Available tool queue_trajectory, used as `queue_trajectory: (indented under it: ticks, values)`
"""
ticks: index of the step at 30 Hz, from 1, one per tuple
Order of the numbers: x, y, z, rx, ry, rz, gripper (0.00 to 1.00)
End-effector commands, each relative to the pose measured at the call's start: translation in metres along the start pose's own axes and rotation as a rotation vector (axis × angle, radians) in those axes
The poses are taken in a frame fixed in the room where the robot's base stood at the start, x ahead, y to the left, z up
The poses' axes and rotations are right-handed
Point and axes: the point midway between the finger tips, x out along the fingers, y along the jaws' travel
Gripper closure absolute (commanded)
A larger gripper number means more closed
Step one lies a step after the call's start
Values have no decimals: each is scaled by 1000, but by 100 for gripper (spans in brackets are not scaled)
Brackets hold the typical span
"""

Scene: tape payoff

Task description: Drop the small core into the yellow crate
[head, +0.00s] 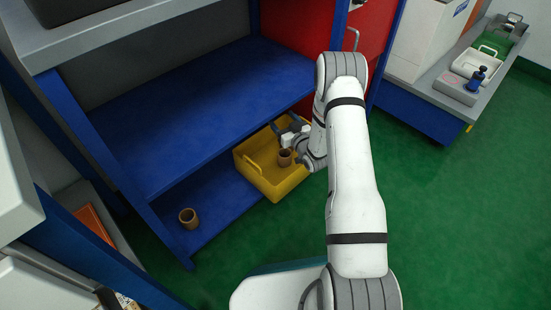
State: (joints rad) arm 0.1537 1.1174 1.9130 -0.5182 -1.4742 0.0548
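The yellow crate (267,186) sits at the right end of the low blue shelf, with its open top facing up. A small brown core (285,157) shows within the crate's outline, near its right side, and looks upright. A second brown core (188,217) stands upright on the low shelf to the left of the crate. My gripper (286,124) is over the crate's back right part. Its dark fingers look spread, with nothing visible between them. The first core shows just below the gripper, apart from the fingertips. My wrist covers the crate's right edge.
A wide blue upper shelf (190,110) lies behind and above the crate, with a blue post at its front left. A red panel (300,35) stands behind my arm. A grey bench with trays (470,75) is at the right. The green floor (450,220) is clear at the right.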

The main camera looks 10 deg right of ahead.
Motion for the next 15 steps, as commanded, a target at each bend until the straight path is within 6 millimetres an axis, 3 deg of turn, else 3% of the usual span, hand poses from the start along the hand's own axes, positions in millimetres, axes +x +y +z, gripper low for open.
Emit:
queue_trajectory:
  ticks: [10, 15]
  values:
    - [-2, 0, 0, 0, -1, -1, 22]
    - [-22, 0, -2, 3, -4, 0, 22]
